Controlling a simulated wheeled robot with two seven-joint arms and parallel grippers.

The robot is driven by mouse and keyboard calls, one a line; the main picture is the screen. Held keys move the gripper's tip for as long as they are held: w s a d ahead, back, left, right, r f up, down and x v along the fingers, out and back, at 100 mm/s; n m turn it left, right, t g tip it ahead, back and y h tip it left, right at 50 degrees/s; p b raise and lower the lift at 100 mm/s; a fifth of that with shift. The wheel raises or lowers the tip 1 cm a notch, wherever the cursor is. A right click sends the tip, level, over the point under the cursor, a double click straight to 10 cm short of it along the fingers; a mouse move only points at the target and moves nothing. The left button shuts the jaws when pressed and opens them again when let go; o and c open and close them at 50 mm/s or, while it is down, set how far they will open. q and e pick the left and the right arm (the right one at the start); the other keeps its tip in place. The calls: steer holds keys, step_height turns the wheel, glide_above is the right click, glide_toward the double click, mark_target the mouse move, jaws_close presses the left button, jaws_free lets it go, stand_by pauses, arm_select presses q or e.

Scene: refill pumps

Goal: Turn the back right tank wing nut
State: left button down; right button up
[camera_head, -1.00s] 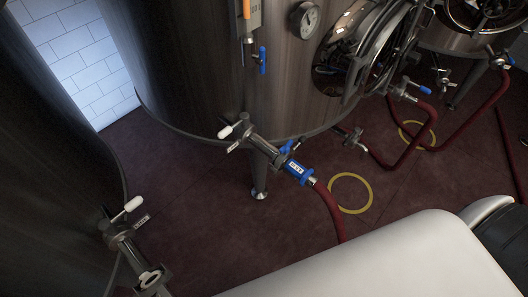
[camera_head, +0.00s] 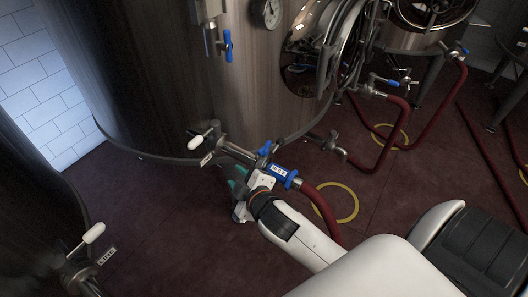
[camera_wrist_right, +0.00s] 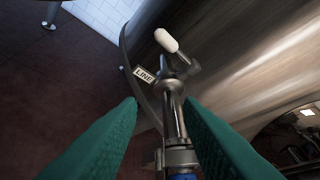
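The large steel tank (camera_head: 150,80) has an outlet pipe (camera_head: 238,152) with a white-handled valve (camera_head: 200,141) and a blue hose coupling (camera_head: 281,173). My right gripper (camera_head: 240,180) is low beside this pipe, just in front of the coupling. In the right wrist view its two teal fingers (camera_wrist_right: 160,102) are apart, with the pipe (camera_wrist_right: 172,115) running between them and no grip visible. A metal clamp (camera_wrist_right: 181,158) sits on the pipe near the blue part at the bottom edge. I cannot clearly make out the wing nut. My left gripper is out of view.
A red hose (camera_head: 322,208) runs from the coupling over a yellow floor ring (camera_head: 347,203). A second tank (camera_head: 30,185) with a white-handled valve (camera_head: 93,233) stands at left. Another tank (camera_head: 425,32) and red hoses are at back right. Dark floor (camera_head: 160,220) between the tanks is clear.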

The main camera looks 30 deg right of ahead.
steer(key=w+a+r+n+t+y, duration=0.3)
steer(key=a+r+n+y, duration=0.1)
steer(key=r+n, duration=0.4)
steer(key=w+a+r+n+t+y, duration=0.25)
steer(key=r+n+t+y, duration=0.2)
steer(key=r, duration=0.45)
steer(key=s+a+r+n+g+y, duration=0.1)
steer(key=a+r+n+g+y, duration=0.4)
steer(key=n+y, duration=0.65)
steer(key=n+g+h, duration=1.6)
steer(key=n+h, duration=0.3)
steer(key=n, duration=0.6)
glide_above(265, 145)
step_height(265, 145, down, 9)
step_height(265, 145, down, 12)
steer(key=shift+r, duration=0.25)
